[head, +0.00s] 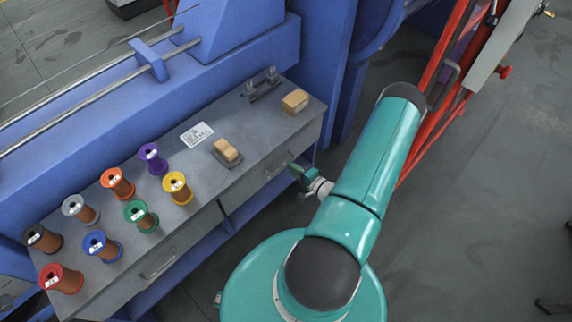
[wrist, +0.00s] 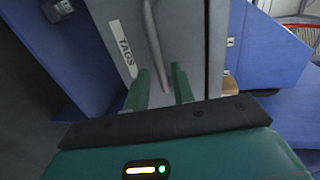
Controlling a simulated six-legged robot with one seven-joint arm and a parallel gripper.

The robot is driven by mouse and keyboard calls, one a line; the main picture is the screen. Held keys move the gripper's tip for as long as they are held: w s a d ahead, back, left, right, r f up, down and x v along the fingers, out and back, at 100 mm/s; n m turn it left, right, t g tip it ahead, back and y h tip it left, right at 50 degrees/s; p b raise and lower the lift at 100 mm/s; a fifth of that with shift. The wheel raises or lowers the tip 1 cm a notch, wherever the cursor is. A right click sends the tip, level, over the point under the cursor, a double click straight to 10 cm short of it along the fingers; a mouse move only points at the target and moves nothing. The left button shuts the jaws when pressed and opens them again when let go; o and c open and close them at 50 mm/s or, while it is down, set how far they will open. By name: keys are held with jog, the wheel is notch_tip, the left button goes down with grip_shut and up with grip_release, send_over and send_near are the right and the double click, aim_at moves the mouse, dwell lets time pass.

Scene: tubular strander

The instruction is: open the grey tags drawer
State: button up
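The grey tags drawer (wrist: 188,38) fills the middle of the wrist view, with a white "TAGS" label (wrist: 123,49) and a bar handle (wrist: 152,38). In the head view the drawer (head: 262,178) is the right one under the grey bench top, and looks shut. My gripper (wrist: 161,70) is open, its two green fingers apart. One end of the handle shows between the fingers; I cannot tell how deep they reach or whether they touch it.
The bench top (head: 190,165) holds several spools (head: 116,185), a white card (head: 197,135) and two tan blocks (head: 295,101). Another drawer (head: 150,270) is at the left. A blue machine (head: 230,40) stands behind, red bars (head: 440,120) to the right. Open floor (head: 480,220) lies right.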

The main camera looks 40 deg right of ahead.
jog(key=shift+x, duration=1.95)
jog(key=shift+a, duration=0.1)
grip_shut()
jog(key=shift+s, duration=0.1)
jog(key=f+v, duration=0.1)
jog(key=v, duration=0.8)
jog(key=f+v, duration=0.2)
jog(key=v, duration=0.6)
jog(key=shift+s+f, duration=0.2)
jog(key=shift+s, duration=0.55)
grip_release()
